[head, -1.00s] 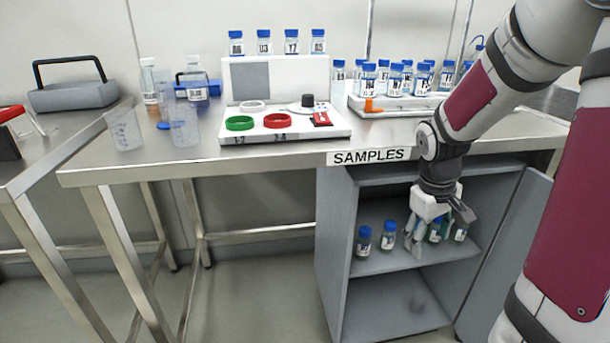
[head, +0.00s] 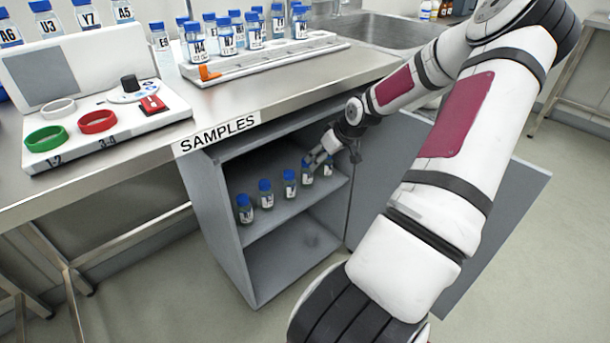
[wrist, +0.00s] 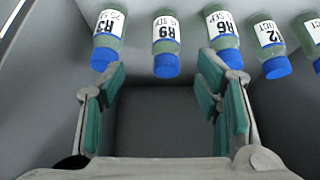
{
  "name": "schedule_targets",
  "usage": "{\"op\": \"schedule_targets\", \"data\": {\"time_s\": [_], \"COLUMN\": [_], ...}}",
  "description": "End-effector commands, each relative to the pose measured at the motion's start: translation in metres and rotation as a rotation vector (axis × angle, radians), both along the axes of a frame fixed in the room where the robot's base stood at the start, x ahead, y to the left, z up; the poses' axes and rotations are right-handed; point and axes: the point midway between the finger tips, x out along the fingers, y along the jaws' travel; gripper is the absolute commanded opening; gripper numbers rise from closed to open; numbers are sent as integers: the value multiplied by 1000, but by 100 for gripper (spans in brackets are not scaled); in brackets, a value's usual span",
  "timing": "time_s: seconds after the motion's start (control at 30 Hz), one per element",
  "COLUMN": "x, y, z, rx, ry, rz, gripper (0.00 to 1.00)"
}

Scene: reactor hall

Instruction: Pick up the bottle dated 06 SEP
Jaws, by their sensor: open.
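Several blue-capped bottles stand in a row on the upper shelf of the SAMPLES cabinet (head: 275,228). In the wrist view their labels appear upside down: R3 (wrist: 108,28), R9 (wrist: 166,40), R6 (wrist: 221,30) and R2 (wrist: 266,42), with another at the right edge. R9 and R6 seem to carry SEP dates and R2 an OCT date; I cannot read the day numbers surely, so I cannot tell which is 06 SEP. My gripper (wrist: 158,85) is open and empty, with R9 ahead between its fingers. In the head view my gripper (head: 318,158) is at the row's right part.
The cabinet's open door (head: 470,230) stands to the right of the shelf. The bench top (head: 150,150) lies above, with a white rack (head: 265,60) of bottles and a white tray (head: 105,130) with coloured rings. The lower shelf looks empty.

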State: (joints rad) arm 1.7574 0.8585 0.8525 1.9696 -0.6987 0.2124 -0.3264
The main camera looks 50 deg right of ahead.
Motion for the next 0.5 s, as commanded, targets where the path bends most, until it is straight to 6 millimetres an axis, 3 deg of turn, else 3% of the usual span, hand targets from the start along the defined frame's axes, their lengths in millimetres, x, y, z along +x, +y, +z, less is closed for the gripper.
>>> {"op": "schedule_targets", "data": {"time_s": [0.03, 0.2, 0.5], "x": [8, 23, 34], "y": [0, -4, -6], "z": [-13, -38, -53], "rx": [1, 2, 1], "ry": [0, 2, 2], "rz": [3, 2, 1], "gripper": [58, 58, 58]}}
